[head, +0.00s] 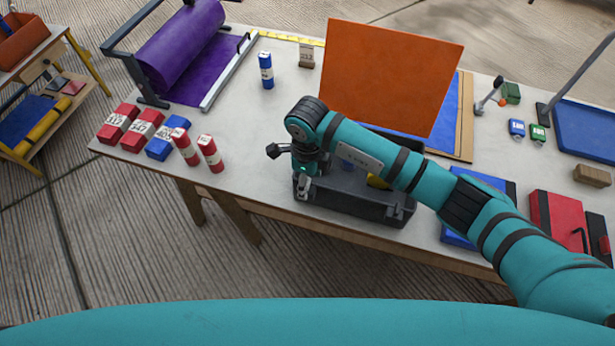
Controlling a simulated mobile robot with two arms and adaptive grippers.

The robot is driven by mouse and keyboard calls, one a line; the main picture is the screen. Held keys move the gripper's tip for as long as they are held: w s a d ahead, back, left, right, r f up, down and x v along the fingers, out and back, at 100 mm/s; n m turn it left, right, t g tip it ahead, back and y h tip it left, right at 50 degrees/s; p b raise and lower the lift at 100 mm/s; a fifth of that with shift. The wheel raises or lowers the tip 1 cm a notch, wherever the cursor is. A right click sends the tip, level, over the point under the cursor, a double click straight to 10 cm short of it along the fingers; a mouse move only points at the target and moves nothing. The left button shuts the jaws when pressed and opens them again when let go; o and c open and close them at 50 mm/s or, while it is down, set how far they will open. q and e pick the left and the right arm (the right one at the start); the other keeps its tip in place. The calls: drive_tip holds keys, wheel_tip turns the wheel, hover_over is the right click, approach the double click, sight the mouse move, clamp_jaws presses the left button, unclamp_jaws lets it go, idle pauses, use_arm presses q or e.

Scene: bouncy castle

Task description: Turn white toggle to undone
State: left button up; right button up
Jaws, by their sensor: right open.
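My right gripper (304,176) points down at the left end of a dark grey case (385,212) near the table's front edge. It is open. A small pale piece (303,186) shows at the fingertips by the case's front left corner. It may be the white toggle, but I cannot tell it from the fingertip, nor which way it is turned. Whether the gripper touches it is unclear. My right arm hides part of the case. My left gripper is not in view.
An orange panel (385,70) stands tilted behind the case. Red and blue boxes (143,128) and small bottles (210,153) stand at the left. A purple roll (180,42) lies behind them. A red case (560,220) is at the right. The table (255,190) is clear left of the gripper.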

drive_tip(key=shift+c, duration=0.4)
drive_tip(key=c, duration=1.1)
drive_tip(key=shift+o, duration=0.2)
